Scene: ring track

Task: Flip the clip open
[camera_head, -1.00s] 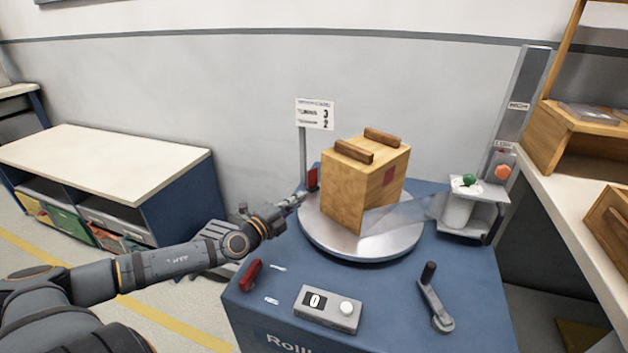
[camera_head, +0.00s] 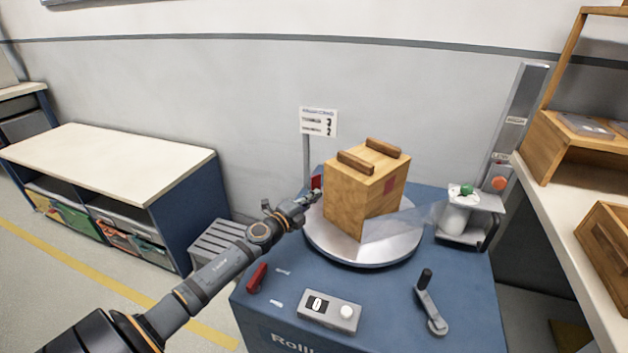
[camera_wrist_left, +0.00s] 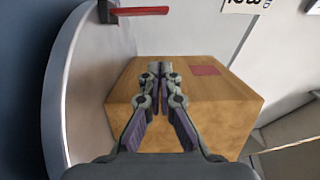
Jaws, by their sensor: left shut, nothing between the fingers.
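A red clip (camera_head: 316,183) stands at the back left edge of the round turntable (camera_head: 350,249), beside the wooden box (camera_head: 345,205). A red bar, probably this clip, shows at the top of the left wrist view (camera_wrist_left: 142,11). A second red clip (camera_head: 257,278) sits at the table's front left. My left gripper (camera_head: 312,198) is shut and empty, close to the back clip and left of the box. In the left wrist view its fingertips (camera_wrist_left: 160,68) are together in front of the box; I cannot tell whether they touch anything. My right gripper is out of view.
A sign (camera_head: 318,122) on a post stands behind the clip. A crank (camera_head: 430,304) and a counter box (camera_head: 329,311) are at the table's front. A clear pointed plate (camera_head: 400,224) lies against the box. A white-topped bench (camera_head: 110,165) is at left.

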